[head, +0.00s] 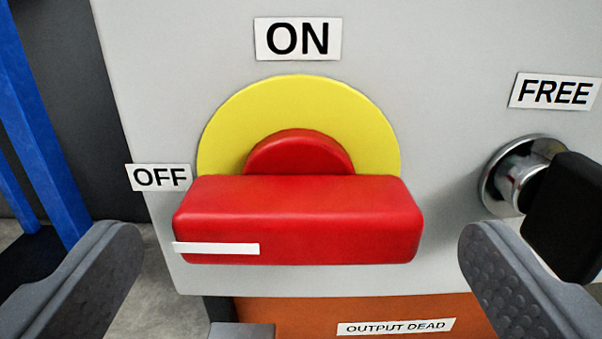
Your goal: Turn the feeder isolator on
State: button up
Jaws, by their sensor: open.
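The feeder isolator has a red handle (300,220) on a yellow round plate (300,95), set on a light grey panel. The handle lies horizontal, and its white stripe is at the left end, on the side of the OFF label (159,177). The ON label (297,39) is above the plate. My gripper (300,270) is open, with one finger low at the left and one low at the right. The handle shows between the fingers, and neither finger appears to touch it.
A black key or knob (565,218) in a metal lock (515,178) sticks out at the right, under a FREE label (555,91), close to my right finger. An orange panel (300,311) marked OUTPUT DEAD is below. Blue posts (40,130) stand at the left.

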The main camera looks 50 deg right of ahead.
jog(key=shift+x, duration=1)
